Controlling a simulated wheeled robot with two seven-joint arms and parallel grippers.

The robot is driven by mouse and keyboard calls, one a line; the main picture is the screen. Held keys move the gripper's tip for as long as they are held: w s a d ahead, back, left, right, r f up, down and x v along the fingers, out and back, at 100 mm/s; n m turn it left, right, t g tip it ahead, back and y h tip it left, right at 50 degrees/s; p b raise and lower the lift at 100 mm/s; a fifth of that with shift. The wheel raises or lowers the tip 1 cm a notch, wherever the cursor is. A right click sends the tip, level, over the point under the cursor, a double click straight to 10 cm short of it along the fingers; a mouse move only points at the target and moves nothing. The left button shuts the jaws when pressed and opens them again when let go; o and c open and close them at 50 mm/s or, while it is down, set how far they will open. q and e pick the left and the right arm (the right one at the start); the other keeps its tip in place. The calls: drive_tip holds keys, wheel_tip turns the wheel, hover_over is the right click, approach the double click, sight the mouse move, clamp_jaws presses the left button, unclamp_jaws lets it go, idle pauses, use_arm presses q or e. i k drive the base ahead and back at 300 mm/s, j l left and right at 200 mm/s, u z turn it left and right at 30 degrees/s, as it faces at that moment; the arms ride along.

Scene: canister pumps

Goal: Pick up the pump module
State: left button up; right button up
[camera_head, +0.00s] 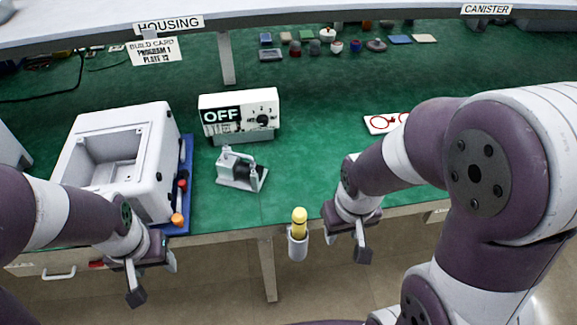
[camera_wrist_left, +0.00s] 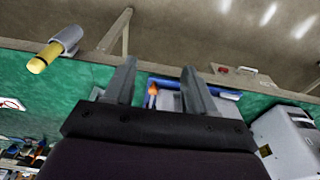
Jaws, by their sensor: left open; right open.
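The pump module (camera_head: 242,171), a small grey metal unit with a black cylinder and a curved tube on a flat base, stands on the green mat in front of the white box marked OFF. My left gripper (camera_head: 153,280) is open and empty, low at the table's front edge, to the left of the module and nearer the camera. In the left wrist view its two fingers (camera_wrist_left: 160,78) are apart with nothing held between them. My right gripper (camera_head: 347,247) is open and empty at the front edge, right of the module. The module is not clearly seen in the wrist view.
A white housing (camera_head: 120,160) on a blue tray (camera_head: 187,165) stands left of the module. The OFF box (camera_head: 240,112) is behind it. A yellow-topped tool in a holder (camera_head: 298,243) hangs at the front edge.

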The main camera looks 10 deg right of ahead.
sight(233, 172)
drive_tip(key=i+l+z, duration=0.2)
drive_tip(key=i+l, duration=0.5)
drive_tip(key=i, duration=0.15)
